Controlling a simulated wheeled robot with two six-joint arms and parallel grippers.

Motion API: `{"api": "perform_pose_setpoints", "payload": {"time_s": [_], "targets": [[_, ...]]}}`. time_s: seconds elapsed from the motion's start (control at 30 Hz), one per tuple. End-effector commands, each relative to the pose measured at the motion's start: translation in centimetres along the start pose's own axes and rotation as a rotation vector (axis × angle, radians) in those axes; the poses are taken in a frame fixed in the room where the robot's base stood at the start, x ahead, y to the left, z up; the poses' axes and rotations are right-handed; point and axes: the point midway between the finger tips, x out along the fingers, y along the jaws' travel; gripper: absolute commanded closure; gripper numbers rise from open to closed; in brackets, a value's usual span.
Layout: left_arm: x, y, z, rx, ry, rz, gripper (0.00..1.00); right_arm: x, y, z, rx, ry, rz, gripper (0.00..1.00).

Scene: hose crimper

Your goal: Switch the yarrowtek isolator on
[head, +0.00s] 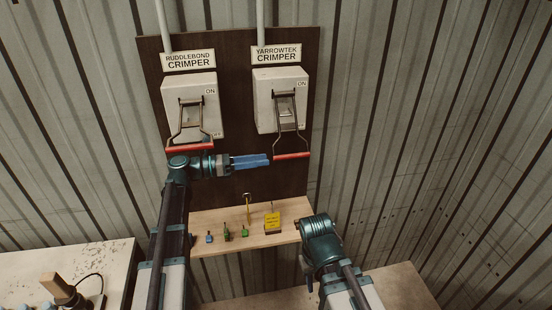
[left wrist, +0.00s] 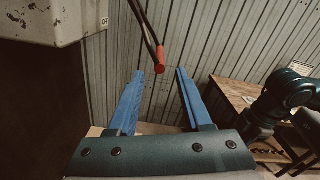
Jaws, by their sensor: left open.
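The yarrowtek isolator (head: 263,108) is a pale grey box on the dark board, under the "YARROWTEK CRIMPER" sign (head: 276,54). Its wire lever hangs down, with the red grip (head: 292,156) below the box, away from the ON mark at the top. My left gripper (head: 268,160) is open, its blue fingers pointing right just left of the red grip. In the left wrist view, the end of the red grip (left wrist: 160,60) shows between and just beyond the fingertips (left wrist: 159,72); no contact is visible. My right arm is folded at the lower right; its fingers do not show.
The ruddlebond isolator (head: 190,108) stands left on the same board, its red-gripped lever (head: 189,145) also down, close above my left wrist. A wooden shelf (head: 250,241) below holds small padlocks and a yellow tag (head: 272,221). Corrugated walls enclose the corner.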

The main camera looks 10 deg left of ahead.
Motion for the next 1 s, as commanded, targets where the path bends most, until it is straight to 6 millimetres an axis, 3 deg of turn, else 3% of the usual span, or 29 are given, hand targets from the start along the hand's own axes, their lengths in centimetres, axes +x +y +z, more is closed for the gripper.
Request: {"api": "perform_pose_setpoints", "payload": {"time_s": [0.2, 0.57, 0.67, 0.77, 0.83, 1.0], "targets": [[-2.2, 0.0, 0.0, 0.0, 0.0, 0.0, 0.5, 0.0, 0.0, 0.0, 0.0, 0.0, 0.0, 0.66], [-2.6, 0.0, 0.0, 0.0, 0.0, -0.001, 0.5, 0.0, 0.0, 0.0, 0.0, 0.0, 0.0, 0.66], [-2.1, -0.3, -0.5, 0.015, 0.016, -0.004, 0.68, 0.1, 0.0, 0.0, 0.0, 0.0, 0.0, 0.66], [-0.1, -1.5, -3.3, 0.107, 0.106, -0.022, 0.86, 0.6, -0.1, 0.0, 0.0, 0.0, 0.0, 0.66], [2.1, -3.0, -6.9, 0.233, 0.224, -0.058, 0.99, 1.1, -0.1, -0.1, 0.0, 0.0, 0.0, 0.66], [5.9, -7.8, -17.6, 0.668, 0.579, -0.265, 1.0, 2.5, -0.2, -0.1, -0.001, 0.0, 0.0, 0.66]]}}
